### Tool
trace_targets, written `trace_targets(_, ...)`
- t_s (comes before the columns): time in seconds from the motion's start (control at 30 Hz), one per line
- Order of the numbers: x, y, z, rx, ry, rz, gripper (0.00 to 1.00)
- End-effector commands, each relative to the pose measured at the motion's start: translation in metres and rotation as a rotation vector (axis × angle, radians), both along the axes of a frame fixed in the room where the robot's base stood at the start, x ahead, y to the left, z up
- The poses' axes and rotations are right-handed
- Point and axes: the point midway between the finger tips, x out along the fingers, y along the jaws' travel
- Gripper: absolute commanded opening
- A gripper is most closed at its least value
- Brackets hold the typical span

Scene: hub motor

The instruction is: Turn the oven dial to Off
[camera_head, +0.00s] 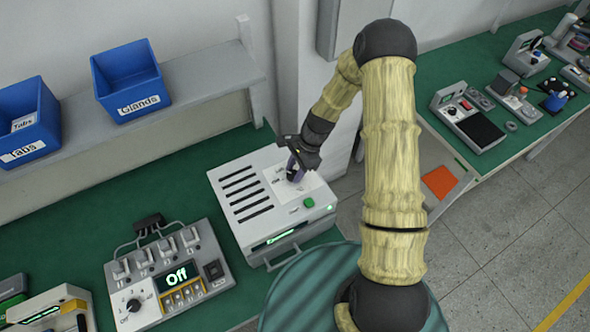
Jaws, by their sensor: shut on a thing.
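The oven (250,217) is a white box with dark vent slots on top, a green button (309,202) and a handle on its front. Its dial sits on the pale top panel (312,190), mostly hidden by my gripper. My gripper (295,172) points down at that panel with its fingers shut on the dial. The dial's pointer and the marks around it are too small and covered to read. A small green display (281,238) on the oven's front is too small to read.
A grey unit (205,258) left of the oven has switches, a black knob and a display reading "Off". Blue bins (127,75) stand on the shelf (170,110) behind. A wall pillar rises close behind my gripper. A second green bench with devices stands at right.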

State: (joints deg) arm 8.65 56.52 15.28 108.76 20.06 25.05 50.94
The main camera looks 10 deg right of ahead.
Motion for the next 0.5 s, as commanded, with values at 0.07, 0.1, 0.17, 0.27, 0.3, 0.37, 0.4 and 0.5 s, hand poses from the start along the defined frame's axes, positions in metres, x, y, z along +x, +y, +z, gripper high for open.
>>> trace_targets(0.07,0.0015,0.0003,-0.0007,-0.001,-0.003,0.034,0.13)
trace_targets(0.1,0.0019,0.0004,-0.0008,-0.001,-0.003,0.054,0.13)
trace_targets(0.17,0.0019,0.0006,-0.0009,0.000,-0.002,0.089,0.13)
trace_targets(0.27,0.0029,0.0011,-0.0013,0.000,-0.004,0.160,0.13)
trace_targets(0.3,0.0030,0.0011,-0.0015,-0.001,-0.003,0.192,0.13)
trace_targets(0.37,0.0034,0.0013,-0.0016,-0.001,-0.003,0.242,0.13)
trace_targets(0.4,0.0040,0.0019,-0.0016,-0.001,-0.004,0.277,0.13)
trace_targets(0.5,0.0043,0.0021,-0.0017,0.000,-0.003,0.368,0.13)
